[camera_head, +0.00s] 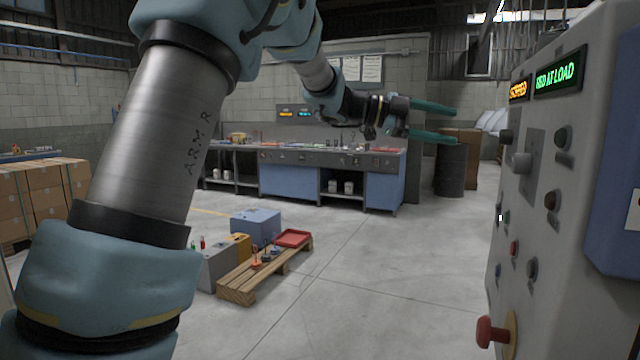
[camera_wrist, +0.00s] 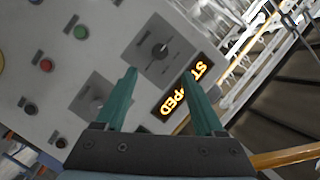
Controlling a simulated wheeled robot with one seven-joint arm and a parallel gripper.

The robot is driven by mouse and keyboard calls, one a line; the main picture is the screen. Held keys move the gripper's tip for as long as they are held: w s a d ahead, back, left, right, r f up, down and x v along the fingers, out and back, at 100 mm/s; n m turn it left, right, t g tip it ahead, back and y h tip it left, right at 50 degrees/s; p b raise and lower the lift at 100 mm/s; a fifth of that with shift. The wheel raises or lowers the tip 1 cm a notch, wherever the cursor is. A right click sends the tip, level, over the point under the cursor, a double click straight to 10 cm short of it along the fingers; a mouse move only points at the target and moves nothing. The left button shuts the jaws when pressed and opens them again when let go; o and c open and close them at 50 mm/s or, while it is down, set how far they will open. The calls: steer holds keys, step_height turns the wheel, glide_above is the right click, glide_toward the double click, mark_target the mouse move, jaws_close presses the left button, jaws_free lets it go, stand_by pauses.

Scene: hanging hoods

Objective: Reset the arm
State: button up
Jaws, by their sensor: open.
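My arm reaches up and across the head view from the lower left. My gripper (camera_head: 436,121) has two teal fingers, spread apart and empty, pointing right toward the control panel (camera_head: 535,160). In the wrist view my gripper (camera_wrist: 158,95) shows the same two fingers apart with nothing between them. Behind the fingertips there, the panel face (camera_wrist: 60,60) shows knobs, buttons and an orange display (camera_wrist: 181,88) reading "STOPPED". The gap between fingertips and panel is hard to judge.
A green display (camera_head: 558,76) and a red knob (camera_head: 492,331) are on the panel at right. A pallet (camera_head: 262,278) with boxes stands on the floor. A blue workbench (camera_head: 288,180) and dark barrel (camera_head: 450,170) stand behind. The middle floor is clear.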

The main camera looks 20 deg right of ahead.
steer(key=w+a+f+n+t+y, duration=0.2)
steer(key=w+a+f+n+t, duration=0.1)
steer(key=w+a+n+t, duration=0.5)
steer(key=w+a+f+n+t+y, duration=0.1)
steer(key=w+a+f+n+t, duration=0.3)
steer(key=w+a+n+t, duration=0.45)
steer(key=w+a+f+n+y, duration=0.2)
steer(key=a+f+n+y, duration=0.6)
steer(key=a, duration=0.7)
steer(key=s+a+f+n+g+y, duration=0.4)
steer(key=s+a+f+n+g, duration=0.15)
steer(key=s+a+f, duration=0.8)
steer(key=s+a+f+n+g, duration=0.1)
steer(key=s+g, duration=0.1)
steer(key=s, duration=0.3)
steer(key=s+a+f+n+g, duration=0.1)
steer(key=s+a+f+g, duration=0.1)
steer(key=s, duration=0.3)
steer(key=shift+s+f, duration=0.25)
steer(key=shift+s, duration=0.15)
steer(key=shift+a, duration=0.1)
